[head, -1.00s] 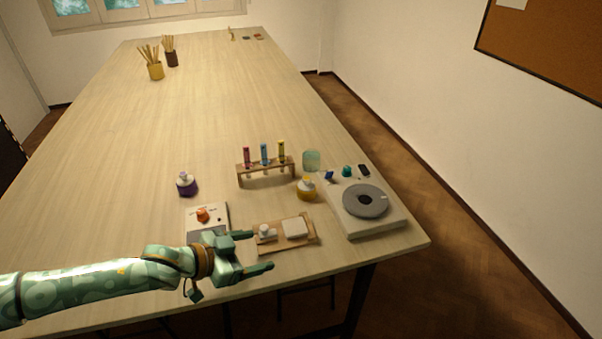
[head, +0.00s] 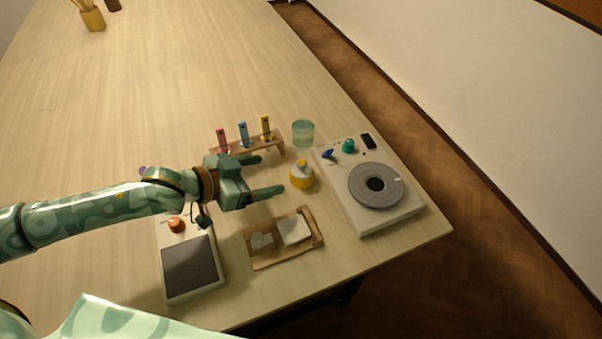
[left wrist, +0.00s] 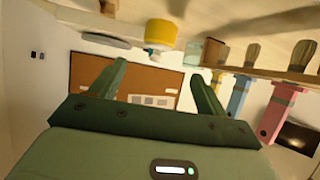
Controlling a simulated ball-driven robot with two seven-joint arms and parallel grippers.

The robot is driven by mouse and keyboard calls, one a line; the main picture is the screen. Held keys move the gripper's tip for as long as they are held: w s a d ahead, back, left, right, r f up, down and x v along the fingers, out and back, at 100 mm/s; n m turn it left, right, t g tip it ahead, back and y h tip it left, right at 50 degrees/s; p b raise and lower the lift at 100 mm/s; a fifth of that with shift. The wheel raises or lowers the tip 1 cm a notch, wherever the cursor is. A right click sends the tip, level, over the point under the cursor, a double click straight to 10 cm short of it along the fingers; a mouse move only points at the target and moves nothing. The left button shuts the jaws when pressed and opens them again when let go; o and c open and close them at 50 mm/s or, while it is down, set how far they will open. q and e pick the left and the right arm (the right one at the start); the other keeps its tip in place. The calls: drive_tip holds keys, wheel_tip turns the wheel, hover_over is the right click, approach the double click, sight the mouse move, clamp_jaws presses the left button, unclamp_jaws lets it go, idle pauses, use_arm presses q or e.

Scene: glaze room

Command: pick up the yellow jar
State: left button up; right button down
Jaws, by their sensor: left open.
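The yellow jar (head: 302,176) has a yellow body and a pale top with a yellow knob. It stands upright on the table, left of the white wheel device. My left gripper (head: 273,175) is open and empty, its fingers pointing right toward the jar, with a small gap between fingertips and jar in the head view. In the left wrist view the jar (left wrist: 161,33) appears upside down, beyond and between the two open fingers (left wrist: 155,80). My right gripper is in neither view.
A glass cup (head: 303,133) is behind the jar. The white wheel device (head: 400,222) is to the right. A wooden tray (head: 262,264) and a grey-topped device (head: 190,265) lie in front.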

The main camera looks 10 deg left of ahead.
sight(299, 170)
use_arm(q)
drive_tip(key=x, duration=0.3)
drive_tip(key=shift+w+d+f, duration=0.15)
drive_tip(key=shift+w+f, duration=0.05)
drive_tip(key=shift+w, duration=0.1)
drive_tip(key=shift+w+d+f+b, duration=0.25)
drive_tip(key=shift+w+d+b, duration=0.1)
drive_tip(key=shift+d, duration=0.05)
drive_tip(key=b+x, duration=0.1)
drive_tip(key=x, duration=0.4)
drive_tip(key=shift+s+d, duration=0.15)
drive_tip(key=shift+r, duration=0.1)
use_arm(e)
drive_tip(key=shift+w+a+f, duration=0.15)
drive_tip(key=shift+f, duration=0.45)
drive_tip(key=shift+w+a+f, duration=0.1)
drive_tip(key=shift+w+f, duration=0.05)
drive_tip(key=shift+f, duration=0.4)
use_arm(q)
drive_tip(key=c, duration=1.6)
